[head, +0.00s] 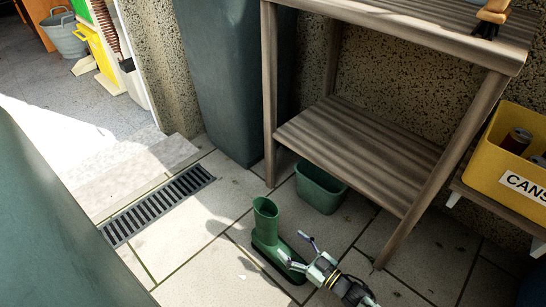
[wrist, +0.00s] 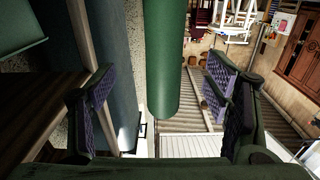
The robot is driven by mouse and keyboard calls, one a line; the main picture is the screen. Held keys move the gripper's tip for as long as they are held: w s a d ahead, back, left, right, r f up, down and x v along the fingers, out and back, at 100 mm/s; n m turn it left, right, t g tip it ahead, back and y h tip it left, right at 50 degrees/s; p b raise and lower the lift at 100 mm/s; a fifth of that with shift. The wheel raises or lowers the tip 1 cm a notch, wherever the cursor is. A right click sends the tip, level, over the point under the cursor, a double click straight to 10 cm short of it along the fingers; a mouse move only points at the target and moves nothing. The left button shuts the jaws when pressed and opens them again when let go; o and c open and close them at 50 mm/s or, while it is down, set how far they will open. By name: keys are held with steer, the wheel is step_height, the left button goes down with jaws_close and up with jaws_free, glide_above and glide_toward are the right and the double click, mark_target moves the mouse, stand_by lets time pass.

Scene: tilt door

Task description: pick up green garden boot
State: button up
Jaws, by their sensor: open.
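The green garden boot (head: 265,222) stands upright on the paved floor, its toe pointing toward the lower right. My gripper (head: 298,252) is low beside the boot, at its toe side, with its fingers spread. One finger is in front of or against the foot; I cannot tell if it touches. In the wrist view, a green upright form that looks like the boot's shaft (wrist: 165,60) lies between the two open fingers of my gripper (wrist: 158,98), with gaps on both sides.
A wooden shelf table (head: 350,150) stands behind, with a small green bin (head: 320,188) under its edge. A yellow crate (head: 508,160) holding cans is at right. A tall dark green bin (head: 225,80) stands at the wall. A drain grate (head: 158,205) lies left on open paving.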

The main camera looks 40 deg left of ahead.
mark_target(277, 234)
steer(key=a+b, duration=0.1)
steer(key=a, duration=0.7)
steer(key=shift+d, duration=0.1)
jaws_close()
stand_by(0.8)
steer(key=shift+r, duration=0.1)
